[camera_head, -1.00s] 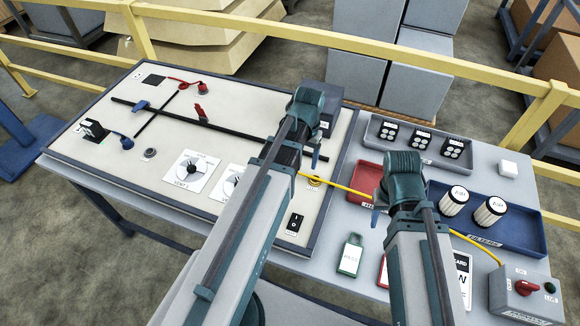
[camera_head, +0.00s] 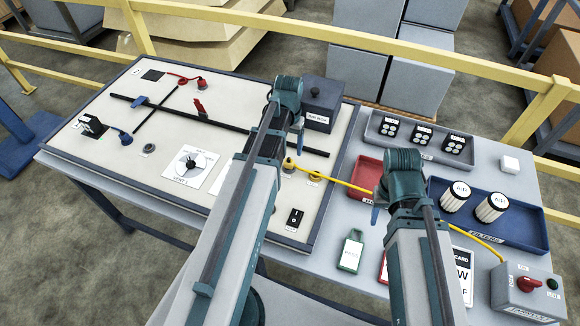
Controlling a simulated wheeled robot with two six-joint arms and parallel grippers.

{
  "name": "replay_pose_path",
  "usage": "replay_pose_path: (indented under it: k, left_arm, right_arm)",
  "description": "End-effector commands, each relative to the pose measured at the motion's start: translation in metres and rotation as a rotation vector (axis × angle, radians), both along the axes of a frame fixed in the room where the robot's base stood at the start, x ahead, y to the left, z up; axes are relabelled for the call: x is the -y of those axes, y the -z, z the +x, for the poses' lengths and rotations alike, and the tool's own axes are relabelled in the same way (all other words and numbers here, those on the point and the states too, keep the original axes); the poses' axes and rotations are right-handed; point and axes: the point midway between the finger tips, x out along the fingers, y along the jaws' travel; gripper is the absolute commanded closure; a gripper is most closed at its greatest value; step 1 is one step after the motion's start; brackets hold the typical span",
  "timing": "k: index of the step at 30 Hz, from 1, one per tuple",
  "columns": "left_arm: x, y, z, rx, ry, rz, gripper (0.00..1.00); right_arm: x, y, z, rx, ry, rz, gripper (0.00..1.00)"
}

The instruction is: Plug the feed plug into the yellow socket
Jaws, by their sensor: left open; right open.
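The yellow feed plug (camera_head: 289,163) stands on the pale panel with its yellow cable (camera_head: 345,183) running right. I cannot tell whether it is seated in anything. A yellow-ringed socket (camera_head: 315,176) lies just right of it, apart from the plug. My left gripper (camera_head: 298,142) is open, above and slightly behind the plug; its fingers are mostly hidden by its own wrist, and I see no grip on the plug. My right gripper (camera_head: 378,208) is open and empty, over the table near the red tray and the cable.
A dark lidded box (camera_head: 322,102) stands on the panel behind my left gripper. A black bar (camera_head: 220,127) crosses the panel. The red tray (camera_head: 366,182), the blue filter tray (camera_head: 520,233) and a grey switch box (camera_head: 526,290) occupy the right side. A green tag (camera_head: 351,252) lies in front.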

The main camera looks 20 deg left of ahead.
Motion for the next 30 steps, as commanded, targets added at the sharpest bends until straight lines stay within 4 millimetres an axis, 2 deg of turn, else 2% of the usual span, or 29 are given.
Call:
replay_pose_path:
  k: [1, 9, 15, 30]
  left_arm:
    - [0.0, 0.012, 0.0, 0.0, 0.0, 0.0, 0.28]
    - [0.0, 0.05, 0.0, 0.0, 0.0, 0.0, 0.28]
    - [0.0, 0.071, 0.0, 0.0, 0.0, 0.0, 0.28]
    - [0.0, 0.073, 0.0, 0.0, 0.0, 0.0, 0.28]
  right_arm:
    - [0.0, 0.012, 0.0, 0.0, 0.0, 0.0, 0.5]
    - [0.0, 0.05, 0.0, 0.0, 0.0, 0.0, 0.5]
    - [0.0, 0.071, 0.0, 0.0, 0.0, 0.0, 0.5]
    - [0.0, 0.074, 0.0, 0.0, 0.0, 0.0, 0.5]
